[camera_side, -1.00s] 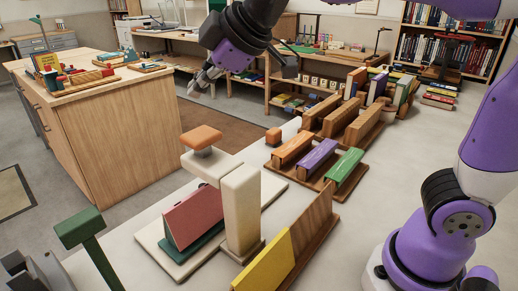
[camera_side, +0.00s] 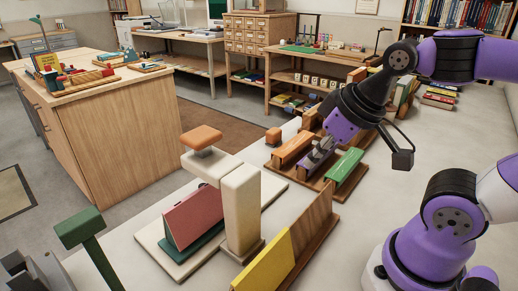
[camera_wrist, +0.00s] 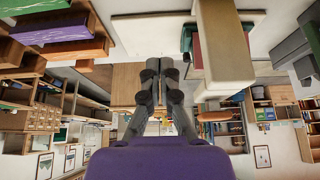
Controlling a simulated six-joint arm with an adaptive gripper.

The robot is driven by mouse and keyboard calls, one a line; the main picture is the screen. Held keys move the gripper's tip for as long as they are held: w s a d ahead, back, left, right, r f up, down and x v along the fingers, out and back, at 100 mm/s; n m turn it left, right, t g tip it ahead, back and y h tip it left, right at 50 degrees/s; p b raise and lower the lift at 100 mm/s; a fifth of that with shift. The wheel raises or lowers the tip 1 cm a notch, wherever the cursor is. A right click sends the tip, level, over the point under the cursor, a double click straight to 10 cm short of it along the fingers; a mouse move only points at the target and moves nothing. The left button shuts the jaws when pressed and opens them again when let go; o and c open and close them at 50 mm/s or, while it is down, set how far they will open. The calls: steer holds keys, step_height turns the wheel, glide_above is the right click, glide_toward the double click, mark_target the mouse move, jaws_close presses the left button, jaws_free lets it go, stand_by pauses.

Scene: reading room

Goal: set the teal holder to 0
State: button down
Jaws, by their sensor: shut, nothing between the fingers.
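The teal holder (camera_side: 187,257) sits on the cream base of a press-like stand, low in the side view, with a red book (camera_side: 194,216) leaning in it. The wrist view shows a teal edge (camera_wrist: 187,38) beside the cream post. My gripper (camera_side: 309,166) is shut and empty, pointing down and left over the rack of coloured blocks, to the right of the stand and apart from the teal holder. Its closed fingers (camera_wrist: 161,68) also show in the wrist view. No number marking on the holder is readable.
The cream post (camera_side: 240,212) and its arm with an orange pad (camera_side: 201,137) stand over the holder. A yellow block (camera_side: 264,261) is in front right. Orange (camera_side: 293,148) and green (camera_side: 344,168) blocks flank my gripper. A green-topped lever (camera_side: 79,227) is front left.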

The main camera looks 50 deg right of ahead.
stand_by(0.4)
steer(key=c, duration=1.2)
jaws_free()
steer(key=shift+c, duration=0.2)
steer(key=shift+o, duration=1.1)
steer(key=shift+w, duration=0.25)
steer(key=w+f+n+y, duration=0.3)
steer(key=w+n, duration=0.2)
steer(key=w, duration=0.3)
steer(key=w+f+n+y, duration=0.3)
steer(key=w+n, duration=0.1)
steer(key=w, duration=0.5)
steer(key=shift+t, duration=0.4)
steer(key=x, duration=0.7)
steer(key=a+x, duration=0.1)
steer(key=x, duration=0.2)
steer(key=shift+s+a+f, duration=0.2)
jaws_close()
